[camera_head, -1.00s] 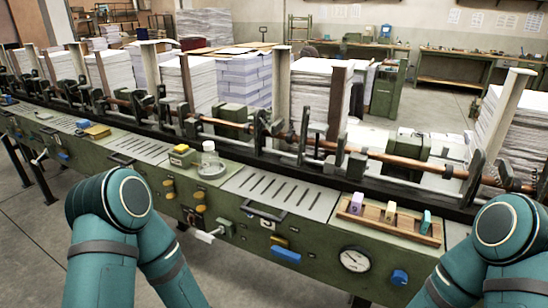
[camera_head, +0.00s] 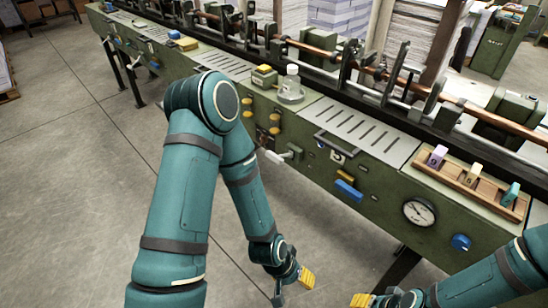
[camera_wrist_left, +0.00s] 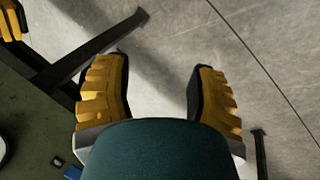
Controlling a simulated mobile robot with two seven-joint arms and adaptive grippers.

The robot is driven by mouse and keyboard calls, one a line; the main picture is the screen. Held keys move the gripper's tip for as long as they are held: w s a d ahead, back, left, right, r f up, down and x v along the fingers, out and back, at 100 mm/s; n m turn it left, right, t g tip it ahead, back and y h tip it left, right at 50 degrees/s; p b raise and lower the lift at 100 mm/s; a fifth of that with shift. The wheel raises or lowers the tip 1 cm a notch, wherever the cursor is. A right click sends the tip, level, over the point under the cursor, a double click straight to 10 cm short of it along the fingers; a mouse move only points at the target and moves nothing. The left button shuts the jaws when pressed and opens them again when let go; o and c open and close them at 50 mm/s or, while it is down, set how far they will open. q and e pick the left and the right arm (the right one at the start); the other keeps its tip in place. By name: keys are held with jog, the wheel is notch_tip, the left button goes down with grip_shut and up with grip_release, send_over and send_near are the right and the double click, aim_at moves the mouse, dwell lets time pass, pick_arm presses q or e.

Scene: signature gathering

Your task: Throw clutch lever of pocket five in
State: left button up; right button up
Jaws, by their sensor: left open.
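A lever with a pale handle (camera_head: 276,157) sticks out from the front of the green machine (camera_head: 385,185), left of the blue handle. My left gripper (camera_head: 293,287) is low over the floor in front of the machine, below and apart from the lever. In the left wrist view its two yellow fingers (camera_wrist_left: 158,90) are spread with bare floor between them. My right gripper (camera_head: 365,300) shows only partly at the bottom edge; its opening is hidden.
A blue handle (camera_head: 349,190), gauge (camera_head: 419,212) and blue knob (camera_head: 460,242) are on the machine front. A glass bottle (camera_head: 291,85) and a wooden tray (camera_head: 458,178) of colored blocks stand on top. Dark machine legs reach the floor (camera_head: 90,200), which is open at left.

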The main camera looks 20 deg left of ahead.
pick_arm(q)
jog(key=shift+w+r, duration=0.15)
jog(key=shift+w, duration=0.1)
jog(key=c, duration=0.5)
jog(key=w+a+r+p, duration=0.1)
jog(key=w+r, duration=0.1)
jog(key=w, duration=0.1)
jog(key=w+r+m+p, duration=0.1)
jog(key=w+r, duration=0.1)
jog(key=w, duration=0.2)
jog(key=w+a+r+m+p, duration=0.1)
jog(key=w+r+p, duration=0.1)
jog(key=w+r, duration=0.1)
jog(key=shift+w+a+t, duration=0.3)
jog(key=shift+w+t, duration=0.1)
jog(key=shift+w, duration=0.3)
grip_shut()
jog(key=w+a+r+m+y+p, duration=0.1)
jog(key=w+a+r+p, duration=0.2)
jog(key=w+a+r, duration=0.5)
jog(key=w+a+r+m+t+y+p, duration=0.1)
jog(key=w+a+r+m+p, duration=0.1)
jog(key=w+a+r, duration=0.6)
notch_tip(320, 180, up, 6)
jog(key=shift+w+a+f+m+p, duration=0.1)
jog(key=shift+w+a+m+p, duration=0.1)
jog(key=shift+a+m+p, duration=0.3)
jog(key=shift+d, duration=0.15)
